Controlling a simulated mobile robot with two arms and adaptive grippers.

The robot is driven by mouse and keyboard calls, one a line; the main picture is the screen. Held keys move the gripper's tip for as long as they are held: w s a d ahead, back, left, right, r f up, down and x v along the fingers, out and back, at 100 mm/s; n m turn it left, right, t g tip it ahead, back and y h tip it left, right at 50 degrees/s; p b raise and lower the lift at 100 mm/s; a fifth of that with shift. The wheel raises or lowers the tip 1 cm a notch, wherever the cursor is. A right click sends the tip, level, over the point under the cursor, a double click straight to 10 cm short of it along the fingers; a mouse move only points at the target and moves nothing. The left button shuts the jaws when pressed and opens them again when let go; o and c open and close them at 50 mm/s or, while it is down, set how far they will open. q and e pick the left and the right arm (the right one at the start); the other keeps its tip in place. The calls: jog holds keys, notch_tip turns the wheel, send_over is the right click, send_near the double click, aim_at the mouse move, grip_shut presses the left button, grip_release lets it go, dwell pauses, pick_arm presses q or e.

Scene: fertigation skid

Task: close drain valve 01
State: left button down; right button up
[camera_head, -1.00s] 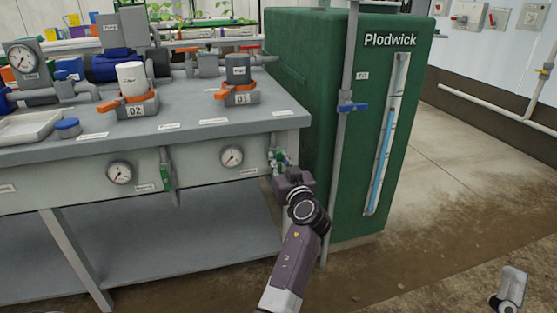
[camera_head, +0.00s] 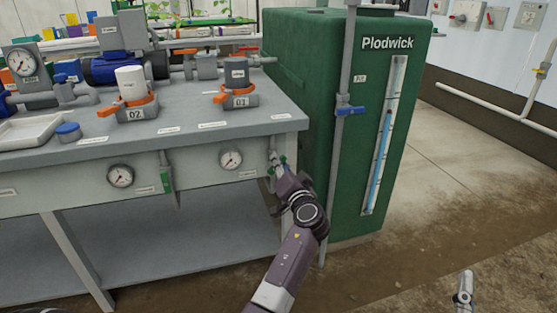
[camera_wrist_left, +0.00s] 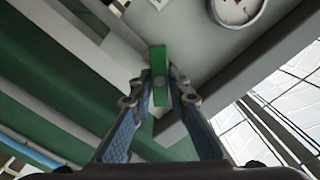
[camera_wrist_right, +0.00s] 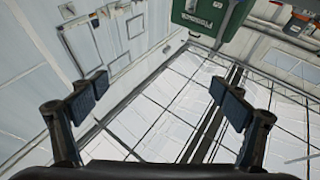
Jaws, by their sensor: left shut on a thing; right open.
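A green-handled drain valve (camera_wrist_left: 158,62) hangs below the right front corner of the bench. In the left wrist view its green lever stands between the two fingers of my left gripper (camera_wrist_left: 160,88), which are shut on it. In the head view this gripper (camera_head: 279,167) hides most of the valve, and only bits of green show. The label beside it is too small to read. A second green-handled valve (camera_head: 166,179) hangs further left on the bench front, its lever pointing down. My right gripper (camera_wrist_right: 158,98) is open and empty, away from the bench.
The green Plodwick tank (camera_head: 345,150) stands just right of the bench, with a blue-handled valve (camera_head: 350,111) on its grey pipe. Pressure gauges, one of them near the gripped valve (camera_head: 230,160), sit on the bench front (camera_head: 70,200). The floor at right is clear.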

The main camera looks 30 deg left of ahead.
pick_arm(q)
jog(key=m+p, duration=0.1)
jog(key=m, duration=0.2)
jog(key=shift+w+r, duration=0.1)
jog(key=m+p, duration=0.1)
jog(key=m, duration=0.1)
jog(key=shift+m+p, duration=0.4)
pick_arm(e)
notch_tip(320, 180, down, 14)
jog(key=d+g+h, duration=0.2)
jog(key=g+h, duration=0.1)
jog(key=g, duration=0.4)
pick_arm(q)
jog(key=m+p, duration=0.1)
jog(key=m, duration=0.1)
jog(key=m+p, duration=0.1)
jog(key=shift+d+f+m, duration=0.1)
jog(key=shift+f+m, duration=0.3)
pick_arm(e)
jog(key=s+d+f+g+h, duration=0.1)
jog(key=s+d+f+g, duration=0.2)
jog(key=s+f+g, duration=0.3)
jog(key=shift+s+d+f+m+g+h, duration=0.25)
jog(key=shift+s+f, duration=0.75)
jog(key=shift+f, duration=1.45)
jog(key=shift+a, duration=0.1)
